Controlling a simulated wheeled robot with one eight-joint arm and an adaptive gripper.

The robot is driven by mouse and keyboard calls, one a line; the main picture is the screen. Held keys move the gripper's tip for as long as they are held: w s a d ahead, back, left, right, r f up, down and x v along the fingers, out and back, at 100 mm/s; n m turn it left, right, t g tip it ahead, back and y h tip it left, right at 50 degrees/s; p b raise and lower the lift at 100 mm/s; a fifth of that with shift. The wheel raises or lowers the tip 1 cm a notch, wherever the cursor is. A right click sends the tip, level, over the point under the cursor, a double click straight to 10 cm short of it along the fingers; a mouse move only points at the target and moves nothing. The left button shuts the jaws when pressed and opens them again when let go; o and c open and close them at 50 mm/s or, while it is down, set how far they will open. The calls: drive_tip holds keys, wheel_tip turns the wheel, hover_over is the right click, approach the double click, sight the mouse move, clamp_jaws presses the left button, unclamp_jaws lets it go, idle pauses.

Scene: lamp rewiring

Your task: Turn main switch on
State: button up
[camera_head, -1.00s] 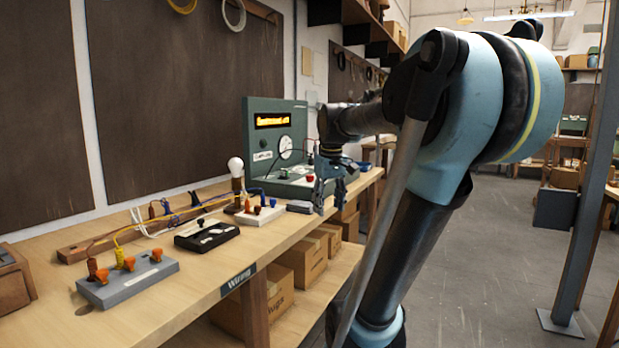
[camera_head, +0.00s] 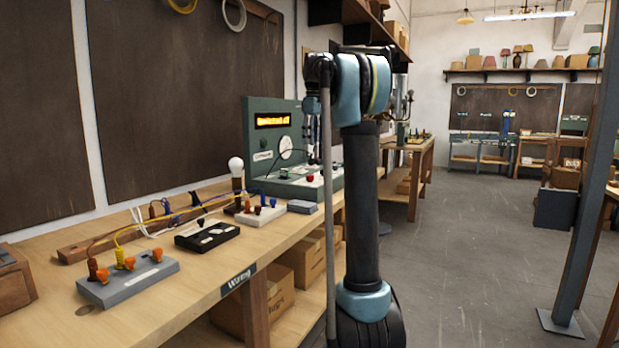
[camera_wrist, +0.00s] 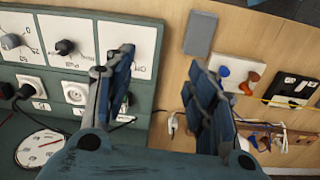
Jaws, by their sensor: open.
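The green test console (camera_head: 259,141) stands at the back of the bench, with a lit orange display (camera_head: 273,120) whose text is blurred. Its lower panel carries a red knob (camera_head: 310,178). In the wrist view the panel shows a grey knob (camera_wrist: 14,41), a black knob (camera_wrist: 65,47), sockets and a round meter (camera_wrist: 40,148). I cannot tell which control is the main switch. My gripper (camera_wrist: 163,72) is open and empty, its left finger in front of the panel's edge and its right finger over the wood. In the head view my arm partly hides the console's right side.
A lit-looking bulb (camera_head: 236,165) stands beside a white terminal block (camera_head: 260,214). A black block (camera_head: 207,235) and a grey block (camera_head: 128,278) with orange levers lie nearer. A small grey box (camera_head: 302,206) sits before the console. Bare bench lies along the front edge.

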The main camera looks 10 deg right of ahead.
drive_tip(key=n, duration=0.2)
hover_over(310, 178)
drive_tip(key=w, duration=0.1)
drive_tip(key=f, duration=1.1)
drive_tip(key=w+f, duration=0.1)
drive_tip(key=f, duration=0.4)
drive_tip(key=shift+d+f, duration=0.1)
drive_tip(key=shift+f, duration=0.3)
drive_tip(key=c, duration=1.1)
